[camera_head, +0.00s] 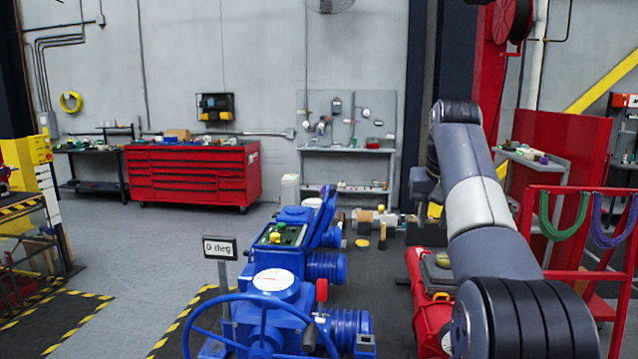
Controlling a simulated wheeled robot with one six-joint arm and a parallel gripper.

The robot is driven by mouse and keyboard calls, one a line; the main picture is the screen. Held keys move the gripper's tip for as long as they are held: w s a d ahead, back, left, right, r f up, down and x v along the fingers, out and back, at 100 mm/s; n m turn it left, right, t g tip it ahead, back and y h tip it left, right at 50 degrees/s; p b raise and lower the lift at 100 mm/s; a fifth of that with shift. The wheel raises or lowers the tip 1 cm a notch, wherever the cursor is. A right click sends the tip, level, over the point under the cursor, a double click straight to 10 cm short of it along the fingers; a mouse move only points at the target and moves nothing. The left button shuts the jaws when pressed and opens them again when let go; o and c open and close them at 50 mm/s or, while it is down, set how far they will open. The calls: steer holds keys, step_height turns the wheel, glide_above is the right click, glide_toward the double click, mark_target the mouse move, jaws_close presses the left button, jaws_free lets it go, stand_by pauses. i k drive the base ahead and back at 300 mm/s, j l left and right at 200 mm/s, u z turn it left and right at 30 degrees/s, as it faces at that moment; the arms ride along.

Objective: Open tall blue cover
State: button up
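The blue valve actuator (262,315) stands at bottom centre with a blue handwheel in front and a white round dial on top. A tall blue cover (327,214) stands raised and tilted at the right side of its upper box. Beside it, a green panel (281,235) with a yellow knob is exposed. My arm rises from the bottom right and bends at its top. A dark end part, seemingly my gripper (424,188), shows partly behind the arm, right of the cover and apart from it in the picture. Its fingers are too small and hidden to read.
A small "0 deg" sign (220,248) stands left of the actuator. A red machine (428,300) is right of it, close to my arm. A red rail (570,190) with hanging slings stands at right. Grey floor (150,260) is open at left.

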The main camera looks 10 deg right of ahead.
mark_target(325, 215)
steer(key=i+j+u, duration=0.25)
steer(key=j+u, duration=0.2)
steer(key=j, duration=0.35)
steer(key=i+j+u, duration=0.45)
steer(key=j, duration=0.25)
steer(key=i+j+u, duration=0.9)
steer(key=i+z, duration=0.6)
steer(key=z, duration=0.15)
steer(key=i+j+z, duration=0.2)
steer(key=z, duration=0.15)
steer(key=i+l+z, duration=0.2)
steer(key=i+z, duration=0.6)
steer(key=i, duration=0.2)
steer(key=i+z, duration=0.8)
steer(key=i+j+z, duration=0.1)
steer(key=i+z, duration=0.15)
steer(key=z, duration=0.15)
steer(key=i+j+z, duration=0.2)
steer(key=z, duration=0.15)
steer(key=i+j+z, duration=0.55)
steer(key=z, duration=0.3)
steer(key=i+j+z, duration=0.25)
steer(key=z, duration=0.2)
steer(key=i, duration=0.1)
